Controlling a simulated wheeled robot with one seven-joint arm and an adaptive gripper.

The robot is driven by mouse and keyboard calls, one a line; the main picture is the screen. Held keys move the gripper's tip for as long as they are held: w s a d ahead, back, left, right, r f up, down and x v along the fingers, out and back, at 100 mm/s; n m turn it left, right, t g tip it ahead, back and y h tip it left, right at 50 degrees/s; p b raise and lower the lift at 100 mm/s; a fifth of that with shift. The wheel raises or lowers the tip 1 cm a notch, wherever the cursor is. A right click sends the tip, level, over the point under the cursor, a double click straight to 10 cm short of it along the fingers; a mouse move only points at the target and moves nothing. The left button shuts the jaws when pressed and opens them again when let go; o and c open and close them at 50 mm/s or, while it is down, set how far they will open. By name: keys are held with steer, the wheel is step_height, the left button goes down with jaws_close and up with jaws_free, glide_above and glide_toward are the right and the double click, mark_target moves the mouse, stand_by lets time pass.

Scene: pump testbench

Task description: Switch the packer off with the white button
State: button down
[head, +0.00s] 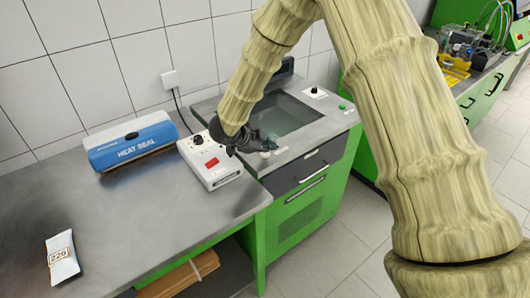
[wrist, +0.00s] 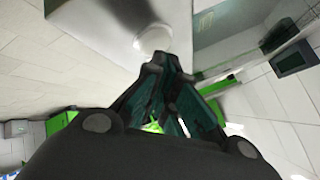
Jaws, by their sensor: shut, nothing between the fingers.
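The packer (head: 328,120) is a grey-topped green cabinet with a sunken glassy basin. A round white button (wrist: 152,39) shows in the wrist view, just beyond my fingertips. In the head view a small white button (head: 265,155) shows at the front left corner of the packer's top, beside my gripper. My gripper (head: 270,145) is dark, shut and empty. In the wrist view my gripper (wrist: 160,62) has its fingertips together close below the button; I cannot tell whether they touch it. A green button (head: 343,107) sits at the packer's right edge.
A white control box (head: 210,163) with a red switch stands left of the packer. A blue heat sealer (head: 130,143) and a pouch marked 226 (head: 62,258) lie on the grey bench (head: 150,222). A black knob (head: 314,90) is at the packer's back right.

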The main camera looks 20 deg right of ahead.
mark_target(267, 155)
steer(key=shift+r+p, duration=0.35)
steer(key=shift+r, duration=0.2)
steer(key=shift+r+p, duration=2.3)
steer(key=shift+r, duration=0.7)
